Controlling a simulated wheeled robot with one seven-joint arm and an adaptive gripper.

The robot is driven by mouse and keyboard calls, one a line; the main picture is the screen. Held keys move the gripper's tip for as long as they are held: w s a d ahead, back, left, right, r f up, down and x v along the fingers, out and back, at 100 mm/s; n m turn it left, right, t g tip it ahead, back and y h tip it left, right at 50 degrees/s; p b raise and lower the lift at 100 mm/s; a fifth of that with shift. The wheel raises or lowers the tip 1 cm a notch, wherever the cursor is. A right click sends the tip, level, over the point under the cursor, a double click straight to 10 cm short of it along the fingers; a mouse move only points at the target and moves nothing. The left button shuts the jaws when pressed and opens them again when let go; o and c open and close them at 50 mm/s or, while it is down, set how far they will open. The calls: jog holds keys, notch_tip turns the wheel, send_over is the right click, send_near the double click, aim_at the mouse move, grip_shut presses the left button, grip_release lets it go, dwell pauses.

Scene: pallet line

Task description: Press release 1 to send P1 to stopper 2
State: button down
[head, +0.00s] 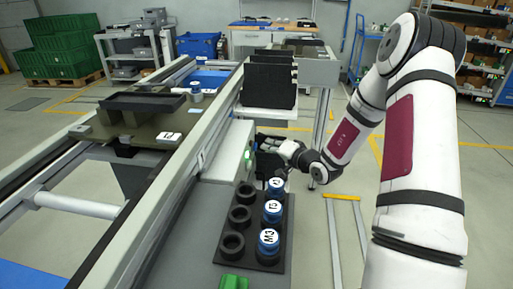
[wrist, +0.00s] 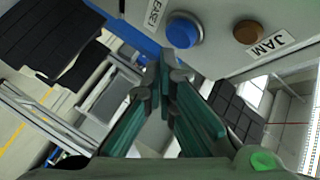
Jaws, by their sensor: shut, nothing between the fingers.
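In the wrist view a round blue button (wrist: 183,30) sits on a pale panel beside a partly cut-off label ending in "EASE 1" (wrist: 153,14). My gripper (wrist: 166,72) is shut and empty, its fingertips just below the blue button in the picture; I cannot tell whether they touch it. In the head view my gripper (head: 268,147) is small and dark beside the conveyor's control box (head: 228,155). A dark pallet (head: 125,124) with a small white label sits on the conveyor (head: 190,138). The label is too small to read surely.
A brown button (wrist: 248,32) with a "JAM" label (wrist: 270,47) is right of the blue one. A black rack (head: 244,252) holds blue-capped parts (head: 268,241) below my gripper. Black bins (head: 268,80) stand behind. A yellow-topped frame (head: 342,196) is on the floor.

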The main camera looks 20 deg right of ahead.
jog(key=shift+a, duration=0.1)
dwell(0.7)
jog(key=shift+w+a+b, duration=0.25)
jog(key=shift+b, duration=0.25)
jog(key=shift+w+a+b, duration=0.25)
jog(key=shift+a+b, duration=0.15)
jog(key=shift+a, duration=0.05)
dwell(1.0)
jog(key=shift+s+d, duration=0.5)
jog(key=shift+d, duration=0.25)
